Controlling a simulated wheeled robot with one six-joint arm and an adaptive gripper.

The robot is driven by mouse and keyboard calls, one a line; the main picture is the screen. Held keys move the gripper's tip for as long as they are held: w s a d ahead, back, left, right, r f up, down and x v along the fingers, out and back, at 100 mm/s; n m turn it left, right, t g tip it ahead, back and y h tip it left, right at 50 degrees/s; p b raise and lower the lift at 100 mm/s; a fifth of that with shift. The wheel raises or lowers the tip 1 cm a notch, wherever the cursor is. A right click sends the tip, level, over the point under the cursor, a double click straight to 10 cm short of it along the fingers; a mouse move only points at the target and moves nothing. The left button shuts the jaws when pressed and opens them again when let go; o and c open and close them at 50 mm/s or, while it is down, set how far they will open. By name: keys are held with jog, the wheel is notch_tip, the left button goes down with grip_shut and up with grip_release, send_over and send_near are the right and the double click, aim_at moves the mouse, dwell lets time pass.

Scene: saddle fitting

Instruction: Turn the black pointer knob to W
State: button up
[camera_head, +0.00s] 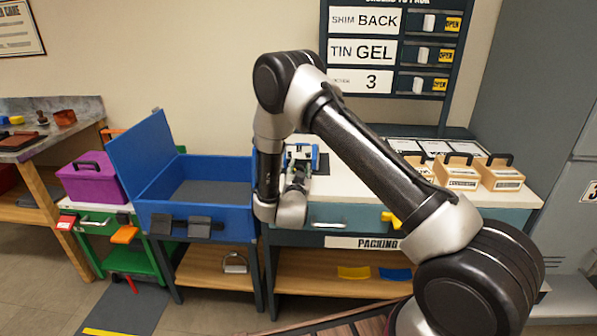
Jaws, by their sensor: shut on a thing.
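My gripper (299,166) is at the back of the packing bench, beyond my wrist and partly hidden by it. It points away from the camera at a small blue-and-white device (315,158) that stands on the bench top. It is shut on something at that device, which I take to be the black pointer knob. The knob itself, its pointer and the W mark are hidden behind my gripper and wrist, so I cannot tell which way the pointer faces.
An open blue box (230,168) stands left of the packing bench (350,188). A purple case (92,187) sits farther left. Several tan boxes with black handles (461,172) stand on the bench's right. A board with sliders (365,52) hangs behind my arm.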

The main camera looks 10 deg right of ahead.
jog(key=m, duration=0.5)
jog(key=shift+d+m, duration=0.1)
jog(key=shift+m, duration=0.2)
jog(key=m, duration=0.5)
jog(key=shift+f, duration=0.15)
jog(key=m, duration=0.5)
jog(key=shift+d+f+m, duration=0.1)
jog(key=shift+m, duration=0.3)
jog(key=shift+s+f+m, duration=0.1)
jog(key=shift+f+m, duration=0.05)
jog(key=shift+m, duration=2.15)
jog(key=o, duration=1)
